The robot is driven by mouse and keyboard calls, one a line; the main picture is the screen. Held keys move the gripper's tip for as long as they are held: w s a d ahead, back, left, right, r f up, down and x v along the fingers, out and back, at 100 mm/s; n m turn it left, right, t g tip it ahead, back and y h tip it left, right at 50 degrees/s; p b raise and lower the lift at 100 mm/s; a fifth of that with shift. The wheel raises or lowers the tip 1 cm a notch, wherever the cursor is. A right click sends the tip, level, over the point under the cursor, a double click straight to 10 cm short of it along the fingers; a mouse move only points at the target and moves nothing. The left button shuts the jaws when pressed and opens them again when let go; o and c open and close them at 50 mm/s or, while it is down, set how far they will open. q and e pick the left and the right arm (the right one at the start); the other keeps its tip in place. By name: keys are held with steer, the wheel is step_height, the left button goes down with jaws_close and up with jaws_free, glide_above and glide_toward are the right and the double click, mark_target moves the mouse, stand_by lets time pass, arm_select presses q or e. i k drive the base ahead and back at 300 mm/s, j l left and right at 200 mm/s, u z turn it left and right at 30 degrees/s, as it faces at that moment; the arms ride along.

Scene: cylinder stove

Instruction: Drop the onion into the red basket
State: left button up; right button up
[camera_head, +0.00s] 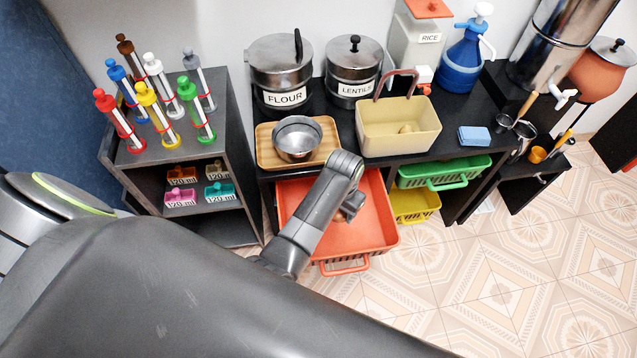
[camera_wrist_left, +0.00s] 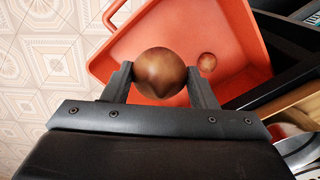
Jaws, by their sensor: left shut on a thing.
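The onion (camera_wrist_left: 160,73) is a brown ball in the left wrist view, held between the two fingers of my left gripper (camera_wrist_left: 159,70). The red basket (camera_head: 375,235) is pulled out from under the black counter. It also shows in the left wrist view (camera_wrist_left: 150,38), behind and below the onion. A second, smaller-looking brown round thing (camera_wrist_left: 207,62) lies in the basket. In the head view my left gripper (camera_head: 352,207) is over the basket, and the onion is hidden there. My right gripper is not in view.
A metal bowl on a wooden tray (camera_head: 262,158) and a beige basin (camera_head: 430,138) stand on the counter above the basket. Green (camera_head: 470,173) and yellow (camera_head: 413,205) baskets sit to the right. A dark shelf with syringes (camera_head: 230,125) is at the left.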

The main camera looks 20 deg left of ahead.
mark_target(353, 224)
steer(key=u, duration=1.05)
steer(key=i+l, duration=0.1)
steer(key=l, duration=0.25)
steer(key=i+l, duration=0.15)
steer(key=l, duration=0.25)
steer(key=i+l+u, duration=0.1)
steer(key=l, duration=0.25)
steer(key=i+l, duration=0.1)
steer(key=l, duration=0.25)
